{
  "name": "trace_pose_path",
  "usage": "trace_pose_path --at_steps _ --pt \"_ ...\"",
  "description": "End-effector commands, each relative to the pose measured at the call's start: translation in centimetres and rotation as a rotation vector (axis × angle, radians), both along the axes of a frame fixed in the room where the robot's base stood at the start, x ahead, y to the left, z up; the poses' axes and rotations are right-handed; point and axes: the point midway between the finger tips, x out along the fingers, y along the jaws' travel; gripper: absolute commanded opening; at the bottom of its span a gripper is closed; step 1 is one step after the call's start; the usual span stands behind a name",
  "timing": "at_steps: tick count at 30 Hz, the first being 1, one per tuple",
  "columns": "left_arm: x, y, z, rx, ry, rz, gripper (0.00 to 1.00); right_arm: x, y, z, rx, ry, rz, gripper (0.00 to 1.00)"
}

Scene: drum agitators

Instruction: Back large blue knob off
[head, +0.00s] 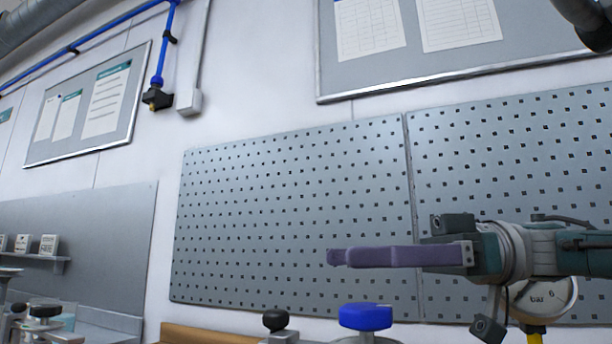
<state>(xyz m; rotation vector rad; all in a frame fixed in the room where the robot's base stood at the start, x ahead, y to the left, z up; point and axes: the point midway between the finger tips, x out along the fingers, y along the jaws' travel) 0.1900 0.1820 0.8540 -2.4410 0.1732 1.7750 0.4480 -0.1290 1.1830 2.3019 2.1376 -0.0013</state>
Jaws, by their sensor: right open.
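The large blue knob (366,317) shows at the bottom of the head view, right of centre, on top of a metal fitting cut off by the lower edge. My right gripper (335,257) comes in from the right with its purple fingers pointing left. It is open and empty, above the blue knob in the picture and apart from it. The fingers overlap in this view, so the gap between them is hidden. My left gripper is not in view.
A smaller black knob (275,320) stands left of the blue one. A round pressure gauge (546,297) shows beneath my right wrist. A grey perforated panel (290,215) covers the wall behind. A wooden edge (205,334) lies at the lower left of centre.

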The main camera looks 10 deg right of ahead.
Motion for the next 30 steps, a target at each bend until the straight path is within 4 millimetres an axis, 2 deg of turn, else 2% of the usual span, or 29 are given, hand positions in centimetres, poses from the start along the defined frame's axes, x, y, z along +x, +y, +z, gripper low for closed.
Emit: trace_pose_path --at_steps 1,6,12,15,21,30 --pt "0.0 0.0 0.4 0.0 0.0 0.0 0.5 0.0 0.0 1.8 -0.001 -0.007 0.0 0.92" --pt "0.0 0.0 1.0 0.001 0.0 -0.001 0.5 0.0 0.0 6.6 0.001 -0.006 -0.001 0.92" --pt "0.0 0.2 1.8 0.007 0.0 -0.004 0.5 0.0 0.0 11.3 0.0 -0.002 -0.002 0.92" --pt "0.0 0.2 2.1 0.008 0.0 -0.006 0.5 0.0 0.0 13.0 0.0 -0.001 -0.001 0.92" --pt "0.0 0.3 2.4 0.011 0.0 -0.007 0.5 0.0 0.0 14.4 -0.001 0.002 -0.001 0.92" --pt "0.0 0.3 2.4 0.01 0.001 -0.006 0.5 0.0 0.0 14.4 -0.002 0.002 -0.001 0.92"
